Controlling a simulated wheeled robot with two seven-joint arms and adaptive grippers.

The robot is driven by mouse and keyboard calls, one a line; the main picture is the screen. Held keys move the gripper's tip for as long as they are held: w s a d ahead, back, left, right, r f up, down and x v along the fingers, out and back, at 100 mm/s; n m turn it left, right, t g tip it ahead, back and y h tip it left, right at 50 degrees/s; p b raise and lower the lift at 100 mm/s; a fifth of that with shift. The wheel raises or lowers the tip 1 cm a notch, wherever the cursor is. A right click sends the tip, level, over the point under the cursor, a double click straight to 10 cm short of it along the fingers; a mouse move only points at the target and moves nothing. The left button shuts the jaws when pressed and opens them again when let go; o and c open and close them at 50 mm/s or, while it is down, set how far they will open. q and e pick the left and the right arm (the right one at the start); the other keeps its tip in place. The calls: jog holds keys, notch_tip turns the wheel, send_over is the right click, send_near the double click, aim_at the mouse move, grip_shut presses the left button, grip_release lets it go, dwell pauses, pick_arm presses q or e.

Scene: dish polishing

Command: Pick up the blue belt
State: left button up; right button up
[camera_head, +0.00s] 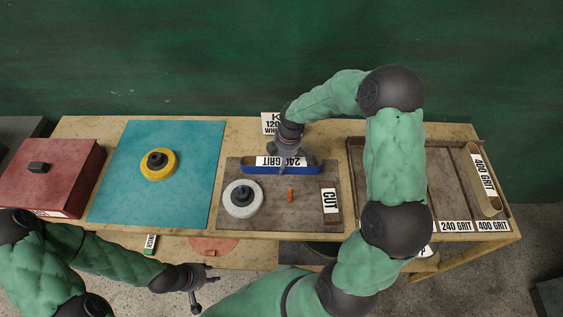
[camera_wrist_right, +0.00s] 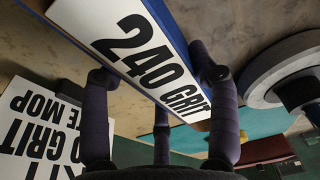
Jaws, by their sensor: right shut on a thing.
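The blue belt (camera_head: 310,169) lies at the back of the brown board (camera_head: 225,215), with a white "240 GRIT" label on it. My right gripper (camera_head: 284,165) reaches down from above and is shut on the belt near its middle. In the right wrist view the fingers (camera_wrist_right: 160,90) stand on both sides of the labelled belt (camera_wrist_right: 172,30). I cannot tell if the belt still touches the board. My left gripper (camera_head: 204,291) is empty in front of the table, its fingers apart.
On the board are a white polishing wheel (camera_head: 243,199), an orange stick (camera_head: 290,195) and a "CUT" block (camera_head: 330,202). A yellow wheel (camera_head: 158,165) lies on the teal mat (camera_head: 190,200). A red box (camera_head: 50,180) stands at left. A divided tray (camera_head: 352,180) at right holds a "400 GRIT" belt (camera_head: 484,178).

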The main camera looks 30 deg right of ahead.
aim_at(280, 159)
jog(key=shift+w+r, duration=0.1)
jog(key=shift+r, duration=0.5)
notch_tip(280, 159, up, 2)
jog(key=shift+a+r+p, duration=0.1)
jog(key=shift+r+p, duration=0.15)
jog(key=shift+p, duration=0.2)
jog(key=s+a+r+p, duration=0.1)
jog(key=s+a+r, duration=0.6)
jog(key=s, duration=0.5)
notch_tip(280, 159, up, 2)
jog(key=shift+a+r+p, duration=0.15)
jog(key=shift+p, duration=0.25)
